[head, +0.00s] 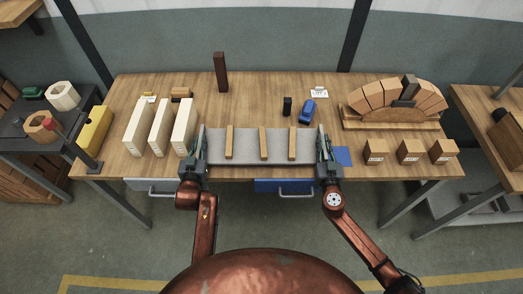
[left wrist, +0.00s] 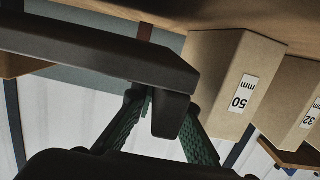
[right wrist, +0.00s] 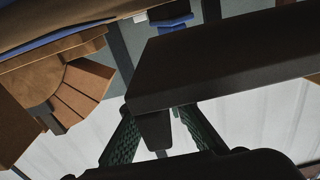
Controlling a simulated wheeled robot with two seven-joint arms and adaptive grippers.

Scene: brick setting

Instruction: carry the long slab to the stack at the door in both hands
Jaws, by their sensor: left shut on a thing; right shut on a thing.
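The long grey slab (head: 246,146) lies level across the front middle of the workbench, with three wooden strips (head: 263,143) on top, spaced apart. My left gripper (head: 200,145) is shut on its left end, and my right gripper (head: 323,145) is shut on its right end. The slab shows dark above the fingers in the left wrist view (left wrist: 90,50) and the right wrist view (right wrist: 220,70). I cannot tell whether its underside touches the bench. I cannot make out a stack at a door.
On the workbench (head: 255,95), cream blocks (head: 161,127) stand close left of my left gripper; one reads 50 mm (left wrist: 225,70). A dark upright post (head: 221,72), blue car-like item (head: 307,111), wooden arch (head: 392,97) and small boxes (head: 410,152) also stand there. Side tables flank it.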

